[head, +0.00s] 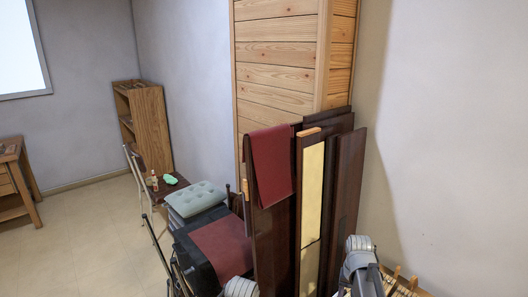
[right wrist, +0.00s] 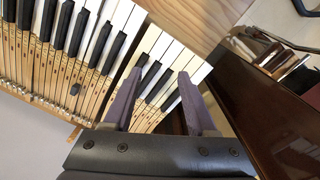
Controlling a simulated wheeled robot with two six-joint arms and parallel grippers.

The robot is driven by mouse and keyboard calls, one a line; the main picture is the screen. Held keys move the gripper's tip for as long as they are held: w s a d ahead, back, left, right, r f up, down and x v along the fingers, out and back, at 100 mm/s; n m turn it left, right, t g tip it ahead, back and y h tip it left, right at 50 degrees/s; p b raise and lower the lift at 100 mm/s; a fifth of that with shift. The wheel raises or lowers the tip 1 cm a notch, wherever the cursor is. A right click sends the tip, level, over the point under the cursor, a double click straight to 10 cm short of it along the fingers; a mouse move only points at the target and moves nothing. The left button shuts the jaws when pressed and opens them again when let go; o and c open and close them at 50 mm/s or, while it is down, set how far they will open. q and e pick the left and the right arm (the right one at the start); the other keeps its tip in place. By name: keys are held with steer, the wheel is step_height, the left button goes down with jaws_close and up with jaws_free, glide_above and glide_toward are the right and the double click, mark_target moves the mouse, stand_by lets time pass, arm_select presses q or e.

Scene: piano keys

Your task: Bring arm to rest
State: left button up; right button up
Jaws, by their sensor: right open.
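My right gripper (right wrist: 160,92) shows in the right wrist view with its two purple-grey fingers spread apart and nothing held between them. The row of black and white piano keys (right wrist: 98,45) lies beyond the fingers, and some keys show in the gap. I cannot tell whether the fingertips touch the keys. In the head view, my right arm (head: 362,262) shows at the bottom, right of centre, beside the wooden ends of the keys (head: 402,284). A small grey piece of my left arm (head: 241,288) shows at the bottom edge; its gripper is out of frame.
Dark upright panels (head: 345,190) and a red cloth (head: 270,165) stand against a wooden plank column (head: 275,70). A black stool with a red top (head: 222,245) and a chair with a pale cushion (head: 195,198) crowd the middle. Open floor (head: 85,250) lies at left.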

steer(key=s+a+n, duration=0.4)
steer(key=s+a, duration=0.2)
steer(key=a, duration=0.4)
steer(key=s+a+n, duration=0.4)
steer(key=s+a, duration=0.2)
steer(key=a, duration=0.5)
steer(key=shift+s+a+h, duration=0.25)
steer(key=shift+s+h, duration=0.15)
